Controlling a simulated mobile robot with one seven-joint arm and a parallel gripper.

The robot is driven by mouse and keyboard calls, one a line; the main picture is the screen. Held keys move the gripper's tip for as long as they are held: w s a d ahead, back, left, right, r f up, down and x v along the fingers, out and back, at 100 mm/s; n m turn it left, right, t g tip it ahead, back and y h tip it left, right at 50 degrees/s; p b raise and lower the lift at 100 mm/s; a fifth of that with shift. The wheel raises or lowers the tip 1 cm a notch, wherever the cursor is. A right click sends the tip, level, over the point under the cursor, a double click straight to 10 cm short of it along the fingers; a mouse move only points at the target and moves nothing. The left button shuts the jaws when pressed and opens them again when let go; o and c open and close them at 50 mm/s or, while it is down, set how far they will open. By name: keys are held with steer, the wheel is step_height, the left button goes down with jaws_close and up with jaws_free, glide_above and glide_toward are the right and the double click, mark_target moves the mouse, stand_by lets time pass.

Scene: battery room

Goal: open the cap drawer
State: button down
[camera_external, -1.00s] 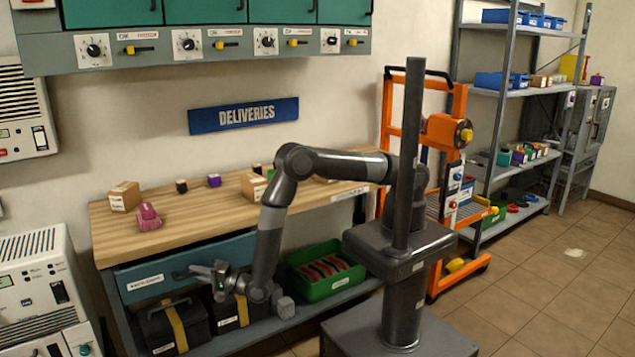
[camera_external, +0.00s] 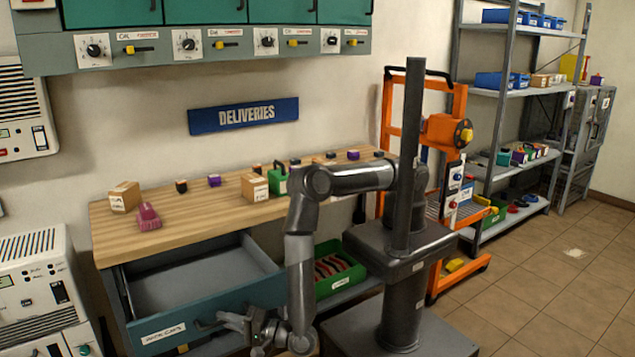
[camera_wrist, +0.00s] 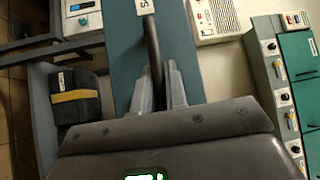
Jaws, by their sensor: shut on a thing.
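The cap drawer (camera_external: 262,296) is the teal drawer under the wooden workbench. It stands pulled well out, and its grey inside (camera_external: 195,282) looks empty where it shows. A white label (camera_external: 163,334) is on its front. My gripper (camera_external: 222,320) is at the drawer front and shut on the handle. In the wrist view the dark handle (camera_wrist: 153,45) runs between the two fingers of my gripper (camera_wrist: 160,85), against the teal drawer front (camera_wrist: 122,65). The exact finger contact is partly hidden in the external view.
On the wooden bench top (camera_external: 190,225) stand a cardboard box (camera_external: 124,196), a pink item (camera_external: 148,216) and several small boxes. A green crate (camera_external: 336,272) sits on the lower shelf, beside my arm. A dark case with a yellow strap (camera_wrist: 75,97) shows below the drawer.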

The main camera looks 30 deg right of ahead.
steer(key=shift+s+f, duration=0.1)
steer(key=shift+s, duration=0.1)
steer(key=c, duration=1.5)
jaws_free()
steer(key=shift+o, duration=0.2)
steer(key=v, duration=1)
steer(key=shift+s+d, duration=0.3)
